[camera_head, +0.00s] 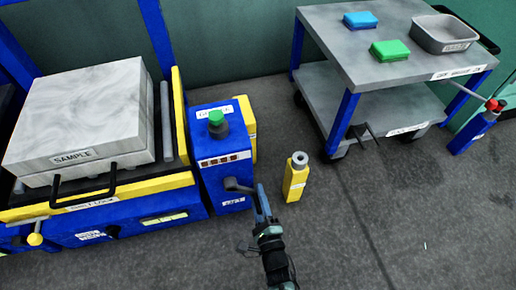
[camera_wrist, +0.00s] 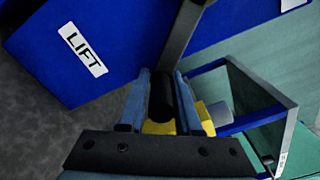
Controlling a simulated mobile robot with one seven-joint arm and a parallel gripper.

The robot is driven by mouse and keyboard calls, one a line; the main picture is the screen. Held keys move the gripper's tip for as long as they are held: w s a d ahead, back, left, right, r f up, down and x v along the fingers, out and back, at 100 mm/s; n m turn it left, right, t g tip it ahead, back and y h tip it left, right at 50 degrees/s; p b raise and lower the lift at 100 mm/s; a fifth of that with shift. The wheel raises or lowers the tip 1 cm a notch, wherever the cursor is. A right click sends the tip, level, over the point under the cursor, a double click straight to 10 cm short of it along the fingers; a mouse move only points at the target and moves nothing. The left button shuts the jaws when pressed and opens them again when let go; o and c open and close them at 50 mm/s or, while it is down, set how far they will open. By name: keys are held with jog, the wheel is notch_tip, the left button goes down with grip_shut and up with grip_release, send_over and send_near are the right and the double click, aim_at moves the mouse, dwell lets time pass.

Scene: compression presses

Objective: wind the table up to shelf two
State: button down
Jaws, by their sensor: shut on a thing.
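My gripper (camera_head: 262,205) is shut on the dark grip of the crank (camera_head: 238,187), which comes off the front of a blue cabinet (camera_head: 225,175). In the wrist view the blue fingers (camera_wrist: 162,98) close on both sides of the black grip, and the grey crank arm (camera_wrist: 185,35) runs up from it. A white LIFT label (camera_wrist: 83,49) is on the blue face there. The press table (camera_head: 185,181), with yellow and blue edges, is left of the cabinet and carries a grey marbled block (camera_head: 85,105) marked SAMPLE. No shelf number is readable.
A green knob (camera_head: 217,122) tops the cabinet, above a small dark display (camera_head: 222,160). A yellow bottle-like object (camera_head: 295,177) stands on the floor right of my gripper. A grey trolley (camera_head: 350,75) holds boxes and a tub (camera_head: 443,35). Floor at front right is clear.

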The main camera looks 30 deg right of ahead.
jog(key=c, duration=0.8)
grip_release()
jog(key=shift+a+f+y, duration=0.3)
jog(key=shift+a, duration=0.35)
jog(key=shift+o, duration=0.6)
jog(key=shift+d+r, duration=0.1)
jog(key=shift+d, duration=0.05)
jog(key=shift+d+r, duration=0.15)
jog(key=p+v, duration=0.4)
jog(key=v, duration=0.9)
jog(key=shift+w, duration=0.1)
